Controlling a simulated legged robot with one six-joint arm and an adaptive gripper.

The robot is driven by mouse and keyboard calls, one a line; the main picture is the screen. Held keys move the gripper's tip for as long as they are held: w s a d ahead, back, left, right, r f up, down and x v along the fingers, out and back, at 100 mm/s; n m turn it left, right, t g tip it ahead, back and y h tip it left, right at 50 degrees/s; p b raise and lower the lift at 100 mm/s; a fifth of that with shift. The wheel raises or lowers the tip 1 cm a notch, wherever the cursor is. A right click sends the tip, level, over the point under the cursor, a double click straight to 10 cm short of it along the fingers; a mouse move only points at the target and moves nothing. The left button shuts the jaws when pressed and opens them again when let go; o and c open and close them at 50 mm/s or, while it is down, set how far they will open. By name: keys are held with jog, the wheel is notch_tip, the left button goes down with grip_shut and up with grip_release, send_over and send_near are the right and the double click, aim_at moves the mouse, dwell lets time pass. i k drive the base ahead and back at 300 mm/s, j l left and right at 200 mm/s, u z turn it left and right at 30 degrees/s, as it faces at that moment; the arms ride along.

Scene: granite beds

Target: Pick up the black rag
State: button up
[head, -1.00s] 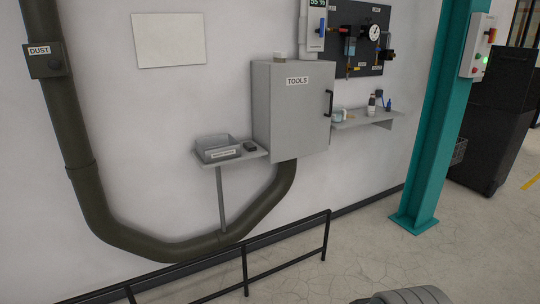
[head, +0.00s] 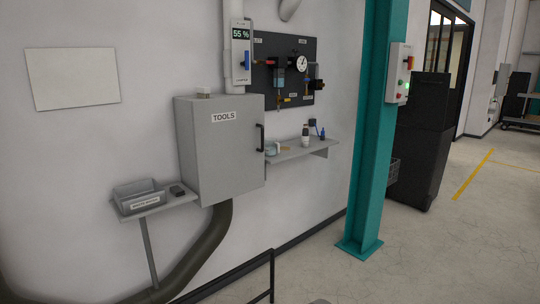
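I see no black rag that I can make out in the head view. A small dark item (head: 177,190) lies on the little wall shelf beside a grey bin (head: 138,195); it is too small to tell what it is. My gripper is not in view.
A grey TOOLS cabinet (head: 219,150) hangs on the wall. Right of it, a shelf (head: 300,151) holds small bottles. A teal column (head: 372,130) and a black cabinet (head: 420,140) stand farther right. A black rail (head: 240,272) is low in front. Open floor lies at right.

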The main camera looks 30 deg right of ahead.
aim_at(177, 190)
jog(key=i+u, duration=0.1)
jog(key=i, duration=0.4)
jog(key=i+l+u, duration=0.1)
jog(key=i, duration=0.35)
jog(key=i+l+u, duration=0.1)
jog(key=i, duration=0.4)
jog(key=i+l+u, duration=0.1)
jog(key=i+l, duration=0.2)
jog(key=i, duration=0.15)
jog(key=i+l+u, duration=0.1)
jog(key=i, duration=0.35)
jog(key=l, duration=0.1)
